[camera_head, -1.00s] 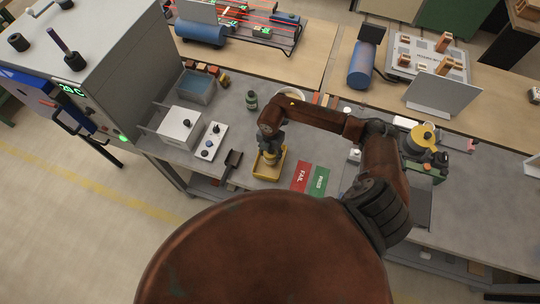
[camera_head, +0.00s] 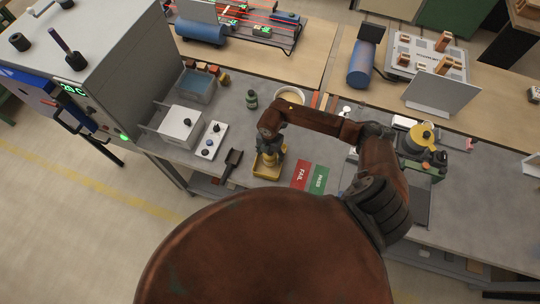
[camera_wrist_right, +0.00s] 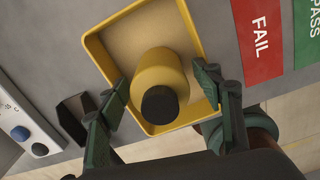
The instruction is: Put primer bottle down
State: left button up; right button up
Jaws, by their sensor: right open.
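The bottle I take for the primer bottle is yellow with a black cap (camera_wrist_right: 158,72). It stands inside a shallow yellow tray (camera_wrist_right: 97,48) on the grey bench. In the head view the tray (camera_head: 258,174) shows beneath my right gripper (camera_head: 269,152), which partly hides the bottle. In the right wrist view my right gripper (camera_wrist_right: 165,82) is open, with one green finger on each side of the bottle. Small gaps show between the fingers and the bottle. My left gripper is not in view.
Red FAIL (camera_head: 301,175) and green PASS (camera_head: 319,180) mats lie right of the tray. A black scoop-like holder (camera_head: 232,160), a button panel (camera_head: 210,141) and a white box (camera_head: 180,127) are to the left. A green bottle (camera_head: 251,99) and a bowl (camera_head: 289,97) stand behind.

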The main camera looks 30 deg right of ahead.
jog(key=shift+r, duration=0.2)
notch_tip(320, 180, up, 11)
jog(key=b, duration=0.2)
jog(key=shift+b, duration=0.35)
jog(key=shift+r, duration=0.45)
